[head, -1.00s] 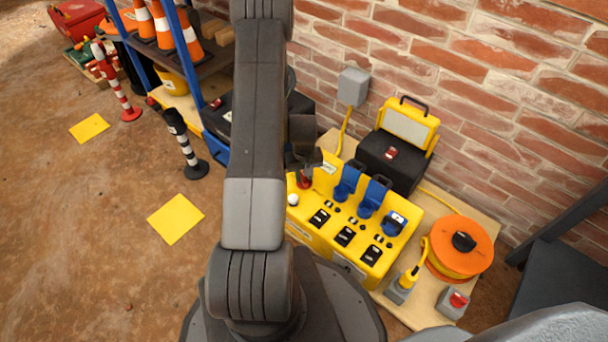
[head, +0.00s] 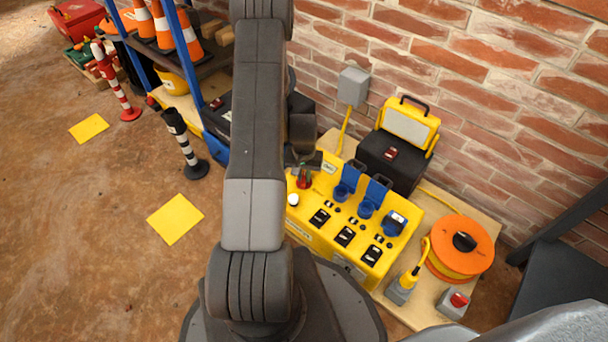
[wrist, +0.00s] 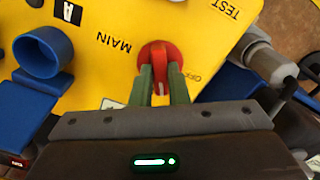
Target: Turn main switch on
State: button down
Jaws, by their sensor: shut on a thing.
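The main switch is a red rotary knob (wrist: 158,55) on a yellow panel (wrist: 112,70) lettered MAIN, with OFF printed to its right in the wrist view. My gripper (wrist: 160,75) has its two green fingers on either side of the knob's raised grip, shut on it. The grip runs roughly up and down in the wrist view. A white label left of the fingers is partly hidden. In the head view the red knob (head: 304,184) is small, beneath my gripper (head: 303,170) at the panel's back left corner.

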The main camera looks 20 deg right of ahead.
aim_at(304, 177)
jog(key=m, duration=0.5)
jog(key=shift+m, duration=0.4)
dwell(0.4)
jog(key=c, duration=1.4)
grip_release()
notch_tip(304, 177, up, 14)
jog(key=p, duration=0.4)
jog(key=shift+f, duration=0.2)
